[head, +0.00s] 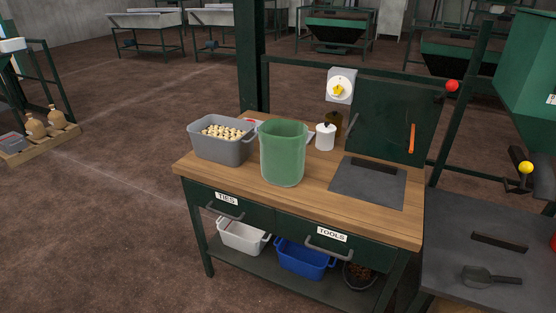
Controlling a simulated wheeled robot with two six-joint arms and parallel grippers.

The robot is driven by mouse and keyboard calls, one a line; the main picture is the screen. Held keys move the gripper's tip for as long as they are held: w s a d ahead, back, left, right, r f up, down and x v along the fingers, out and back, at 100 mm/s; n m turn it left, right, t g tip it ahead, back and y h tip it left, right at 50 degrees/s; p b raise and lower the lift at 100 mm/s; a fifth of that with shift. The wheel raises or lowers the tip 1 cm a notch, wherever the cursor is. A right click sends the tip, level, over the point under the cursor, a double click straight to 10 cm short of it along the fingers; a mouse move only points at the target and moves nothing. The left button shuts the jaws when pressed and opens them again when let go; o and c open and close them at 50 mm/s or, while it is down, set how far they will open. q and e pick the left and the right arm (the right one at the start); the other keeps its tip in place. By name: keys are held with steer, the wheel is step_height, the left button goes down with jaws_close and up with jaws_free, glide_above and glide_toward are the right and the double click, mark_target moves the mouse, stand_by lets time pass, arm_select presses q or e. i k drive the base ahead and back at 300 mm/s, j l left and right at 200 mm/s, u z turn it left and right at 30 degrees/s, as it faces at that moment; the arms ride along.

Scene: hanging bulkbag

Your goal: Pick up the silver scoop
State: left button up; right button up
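A dark grey metal scoop (480,277) lies on the dark flat top (455,225) of a low platform at the lower right. Its bowl is at the left and its handle points right. It looks more dark grey than silver in this light. No other scoop is clearly visible. Neither of my grippers is in the head view.
A wooden workbench (330,215) stands left of the platform, with a green bin (283,155), a grey tub (205,145) and a dark mat (368,182). A dark bar (499,242) lies behind the scoop. A yellow-knobbed lever (526,167) rises behind it.

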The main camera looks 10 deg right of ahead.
mark_target(477, 277)
steer(key=z, duration=1.95)
